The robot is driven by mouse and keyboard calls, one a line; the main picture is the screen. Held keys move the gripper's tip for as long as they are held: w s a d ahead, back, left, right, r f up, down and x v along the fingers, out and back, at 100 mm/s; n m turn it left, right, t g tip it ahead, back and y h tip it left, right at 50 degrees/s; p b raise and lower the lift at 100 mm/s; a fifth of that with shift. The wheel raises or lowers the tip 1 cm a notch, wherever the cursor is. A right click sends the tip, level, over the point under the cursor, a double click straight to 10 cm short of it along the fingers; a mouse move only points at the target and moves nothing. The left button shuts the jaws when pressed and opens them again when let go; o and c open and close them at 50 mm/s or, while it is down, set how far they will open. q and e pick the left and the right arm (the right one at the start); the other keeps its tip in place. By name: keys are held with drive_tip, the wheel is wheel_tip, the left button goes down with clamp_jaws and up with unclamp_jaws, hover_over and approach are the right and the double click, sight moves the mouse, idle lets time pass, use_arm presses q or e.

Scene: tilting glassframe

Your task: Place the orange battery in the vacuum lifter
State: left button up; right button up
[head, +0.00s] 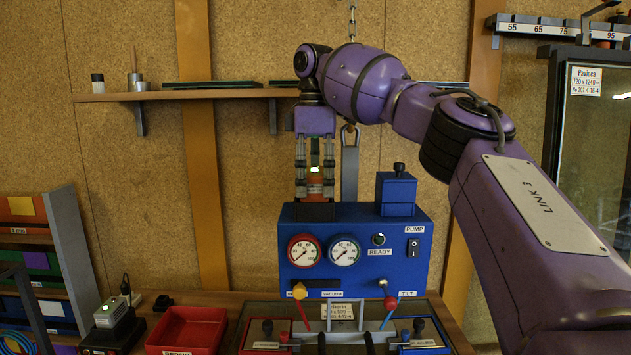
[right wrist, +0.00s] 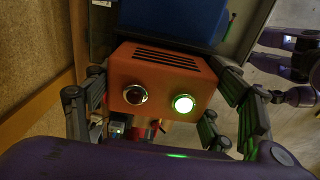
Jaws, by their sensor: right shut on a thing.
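The vacuum lifter's blue control box (head: 340,268), with two gauges, stands in the middle of the head view. My right gripper (head: 315,185) points down over the left part of its top. It is shut on the orange battery (head: 316,176), which shows upright between the fingers above a dark socket (head: 312,212). I cannot tell whether the battery touches the socket. In the right wrist view the battery (right wrist: 160,75) fills the middle, with a green lit lamp, a dark lamp and slots, fingers on both sides.
A blue block (head: 396,190) with a black knob stands at the right of the box top. Levers stand in front of the box. A red tray (head: 187,330) and a charger-like unit (head: 111,312) with a green light sit left.

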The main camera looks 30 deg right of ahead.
use_arm(q)
drive_tip(key=shift+s+f, duration=0.1)
drive_tip(key=shift+s, duration=0.05)
use_arm(e)
drive_tip(key=shift+a+f, duration=0.1)
drive_tip(key=shift+f, duration=0.05)
use_arm(q)
drive_tip(key=shift+s, duration=0.15)
use_arm(e)
drive_tip(key=o, duration=1.8)
use_arm(q)
drive_tip(key=shift+f, duration=0.1)
drive_tip(key=shift+a, duration=0.1)
